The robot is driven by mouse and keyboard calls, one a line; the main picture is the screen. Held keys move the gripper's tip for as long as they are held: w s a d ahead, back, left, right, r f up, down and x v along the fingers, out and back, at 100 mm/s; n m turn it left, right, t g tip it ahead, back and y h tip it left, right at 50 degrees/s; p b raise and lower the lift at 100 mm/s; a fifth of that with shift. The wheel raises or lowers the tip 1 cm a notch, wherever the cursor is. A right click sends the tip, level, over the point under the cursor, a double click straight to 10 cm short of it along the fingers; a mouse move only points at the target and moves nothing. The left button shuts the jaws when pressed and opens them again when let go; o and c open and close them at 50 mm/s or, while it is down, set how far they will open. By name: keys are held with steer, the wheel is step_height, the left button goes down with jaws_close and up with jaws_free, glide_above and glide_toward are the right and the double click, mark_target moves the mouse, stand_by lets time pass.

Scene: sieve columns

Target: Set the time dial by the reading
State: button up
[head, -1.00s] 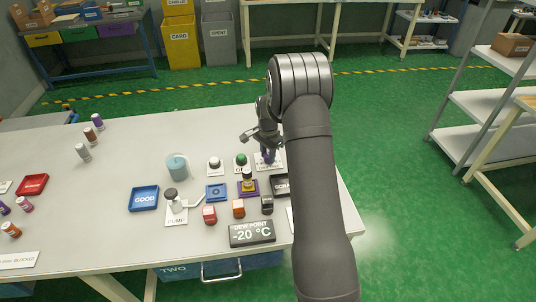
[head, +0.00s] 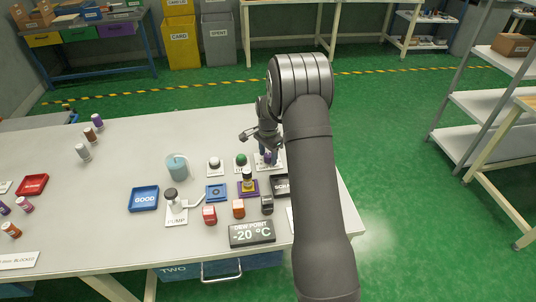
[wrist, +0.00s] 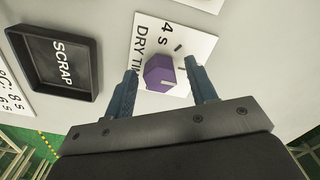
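The time dial is a purple faceted knob (wrist: 160,72) with a pale pointer mark, on a white plate (wrist: 147,32) whose visible lettering reads "DRY TI" and "4 s". My gripper (wrist: 163,84) is open, with one blue finger on each side of the knob and gaps showing between. In the head view my gripper (head: 268,157) is over the dial plate and largely hides it. The dew point display (head: 252,233) reads -20 °C at the table's front edge. A white card (wrist: 14,92) with printed °C and seconds values is cut off at the wrist view's left edge.
The black SCRAP tray (wrist: 62,62) lies beside the dial plate. Left of it stand a purple-based holder (head: 248,188), a blue square (head: 216,192), a pump (head: 172,200) and the blue GOOD tray (head: 144,198). Small coloured blocks line the front.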

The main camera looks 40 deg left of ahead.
mark_target(268, 155)
step_height(268, 155, up, 17)
steer(key=shift+r, duration=0.2)
stand_by(0.4)
step_height(268, 155, down, 18)
steer(key=shift+r, duration=0.25)
stand_by(0.5)
steer(key=shift+r, duration=0.1)
